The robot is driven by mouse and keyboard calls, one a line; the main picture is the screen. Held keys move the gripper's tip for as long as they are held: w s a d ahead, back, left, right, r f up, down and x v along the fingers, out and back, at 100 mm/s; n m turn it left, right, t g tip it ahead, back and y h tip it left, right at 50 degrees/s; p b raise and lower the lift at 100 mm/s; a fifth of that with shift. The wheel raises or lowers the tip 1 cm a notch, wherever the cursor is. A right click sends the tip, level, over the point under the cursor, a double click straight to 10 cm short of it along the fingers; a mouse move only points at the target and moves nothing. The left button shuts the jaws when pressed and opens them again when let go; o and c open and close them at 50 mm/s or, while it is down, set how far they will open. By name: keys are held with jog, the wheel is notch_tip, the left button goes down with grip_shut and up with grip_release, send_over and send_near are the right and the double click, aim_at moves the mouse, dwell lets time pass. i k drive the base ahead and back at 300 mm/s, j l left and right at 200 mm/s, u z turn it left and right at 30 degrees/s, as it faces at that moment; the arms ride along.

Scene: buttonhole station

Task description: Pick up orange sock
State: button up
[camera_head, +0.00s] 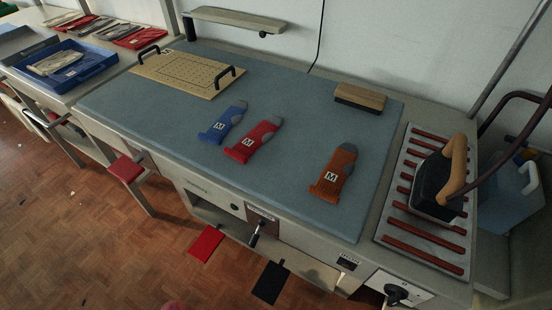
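The orange sock (335,173) lies flat on the blue-grey ironing surface (210,165), right of the middle. It has a grey toe at its upper end, a grey heel patch and a white label marked M. A red sock (255,140) and a blue sock (224,123) lie to its left, apart from it, with similar grey patches and M labels. My gripper is not in view.
An iron with a tan handle (455,166) stands on a red-barred rest (408,228) at the right. A wooden brush (360,97) lies behind the orange sock. A perforated board with black handles (181,74) lies at the back left. The surface around the orange sock is clear.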

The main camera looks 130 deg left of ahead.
aim_at(329, 185)
jog(key=k+u, duration=0.1)
jog(key=u, duration=3.35)
jog(key=l+u, duration=0.2)
jog(key=u, duration=0.2)
jog(key=k+j+z, duration=0.1)
jog(key=j+z, duration=0.3)
jog(key=k+j+z, duration=0.1)
jog(key=j+z, duration=0.35)
jog(key=k+j+z, duration=0.2)
jog(key=z, duration=0.2)
jog(key=k+j+z, duration=0.25)
jog(key=z, duration=0.2)
jog(key=k+j+z, duration=0.4)
jog(key=i+l, duration=0.1)
